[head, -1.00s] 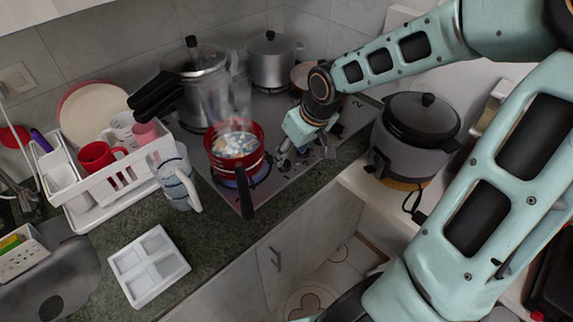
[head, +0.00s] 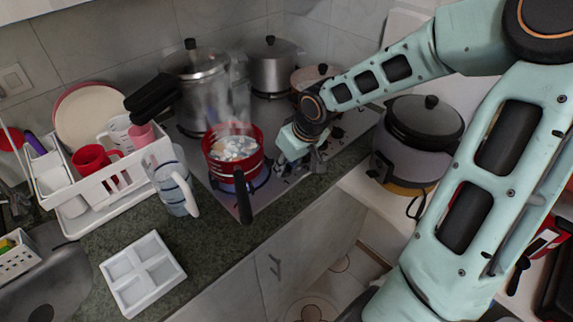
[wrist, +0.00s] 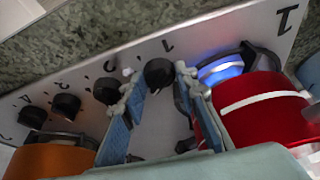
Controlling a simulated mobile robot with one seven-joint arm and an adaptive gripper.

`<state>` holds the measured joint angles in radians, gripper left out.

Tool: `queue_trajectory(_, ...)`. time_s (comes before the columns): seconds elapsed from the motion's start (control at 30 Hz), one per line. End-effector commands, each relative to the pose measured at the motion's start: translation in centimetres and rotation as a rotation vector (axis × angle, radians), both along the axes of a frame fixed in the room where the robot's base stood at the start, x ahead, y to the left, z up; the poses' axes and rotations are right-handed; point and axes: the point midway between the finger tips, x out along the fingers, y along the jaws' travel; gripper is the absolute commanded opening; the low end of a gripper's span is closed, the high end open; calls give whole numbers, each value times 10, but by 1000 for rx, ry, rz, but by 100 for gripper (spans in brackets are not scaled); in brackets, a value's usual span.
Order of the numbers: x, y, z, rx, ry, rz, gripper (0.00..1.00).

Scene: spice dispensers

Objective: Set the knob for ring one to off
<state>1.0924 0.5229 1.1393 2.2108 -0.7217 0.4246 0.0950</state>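The ring one knob (wrist: 159,73) is a dark round knob beside a printed "1" on the grey stove panel. Ring one (wrist: 222,72) has a blue flame under the red pot (wrist: 258,108), which also shows in the head view (head: 236,150). My gripper (wrist: 155,75) is open, with one blue finger on each side of the ring one knob. A gap shows between the knob and each finger, so I see no grip on it. In the head view my gripper (head: 305,166) is low over the stove's front, right of the red pot, and hides the knob.
Several other knobs (wrist: 106,90) sit in a row left of the fingers. A glass jug (head: 174,184) stands left of the pot. A rice cooker (head: 420,135) is to the right.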

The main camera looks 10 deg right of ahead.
Motion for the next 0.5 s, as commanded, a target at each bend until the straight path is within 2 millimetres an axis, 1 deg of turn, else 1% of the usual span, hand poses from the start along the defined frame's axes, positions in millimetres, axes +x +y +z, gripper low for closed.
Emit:
queue_trajectory(0.03, 0, 0, 0, -1, 0, 0, 20)
queue_trajectory(0.17, 0, 0, 0, -1, 0, 0, 6)
queue_trajectory(0.2, 0, 0, 0, -1, 0, 0, 3)
queue_trajectory(0.5, 0, -1, 4, 1, 0, 47, 3)
